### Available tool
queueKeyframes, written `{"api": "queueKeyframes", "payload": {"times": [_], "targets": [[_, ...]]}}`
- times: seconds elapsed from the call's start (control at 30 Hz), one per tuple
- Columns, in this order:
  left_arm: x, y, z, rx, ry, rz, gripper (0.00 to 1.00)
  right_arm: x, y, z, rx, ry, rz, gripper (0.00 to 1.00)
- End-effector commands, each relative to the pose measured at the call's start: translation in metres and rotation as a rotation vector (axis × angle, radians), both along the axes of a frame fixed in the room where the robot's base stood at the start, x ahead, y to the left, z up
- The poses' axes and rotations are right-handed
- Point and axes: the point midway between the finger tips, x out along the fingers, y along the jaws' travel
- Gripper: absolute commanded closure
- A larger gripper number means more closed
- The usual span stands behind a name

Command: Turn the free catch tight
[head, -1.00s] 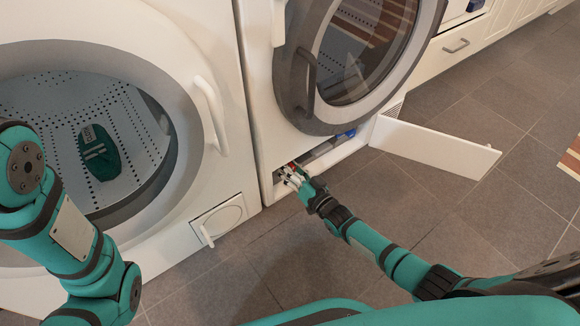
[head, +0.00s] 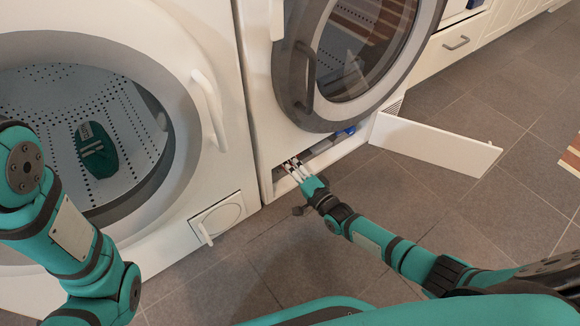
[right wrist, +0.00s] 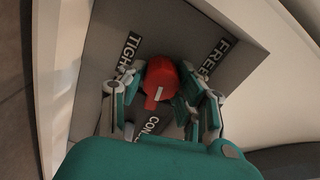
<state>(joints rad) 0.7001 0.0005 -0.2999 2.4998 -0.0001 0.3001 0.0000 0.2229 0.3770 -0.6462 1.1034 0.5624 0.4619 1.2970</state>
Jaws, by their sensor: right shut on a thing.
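The red catch (right wrist: 160,78) shows in the right wrist view on a dark grey panel (right wrist: 100,45). A short red tab with a white mark points down and slightly left in that view. The word TIGHT is at the catch's upper left, FREE at its upper right. My right gripper (right wrist: 168,88) is shut on the catch, a finger on each side. In the head view the right gripper (head: 293,166) reaches into the low opening of the right machine, and the catch is hidden there. My left arm is at the left edge; its gripper is out of view.
A white flap (head: 435,143) stands open to the right of the opening. A blue thing (head: 346,132) lies inside the opening. The round door (head: 350,60) is above it. The left machine (head: 130,40) holds a green item (head: 97,149). The floor in front is clear.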

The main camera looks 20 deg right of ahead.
Motion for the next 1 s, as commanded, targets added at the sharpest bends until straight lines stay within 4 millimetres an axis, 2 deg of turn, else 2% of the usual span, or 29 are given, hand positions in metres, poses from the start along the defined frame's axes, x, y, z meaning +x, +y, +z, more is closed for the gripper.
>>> {"api": "queueKeyframes", "payload": {"times": [0.4, 0.97, 1.0], "targets": [[0.0000, -0.0001, -0.0069, 0.000, 0.000, 0.000, 1.00, -0.0002, -0.0010, -0.0018, 0.181, 0.068, -0.001, 1.00], [0.0000, -0.0001, -0.0075, 0.000, 0.000, 0.000, 1.00, -0.0003, -0.0012, -0.0017, 0.209, 0.079, -0.001, 1.00], [-0.0001, -0.0001, -0.0074, 0.000, 0.000, 0.000, 1.00, -0.0003, -0.0012, -0.0018, 0.209, 0.079, -0.001, 0.65]]}}
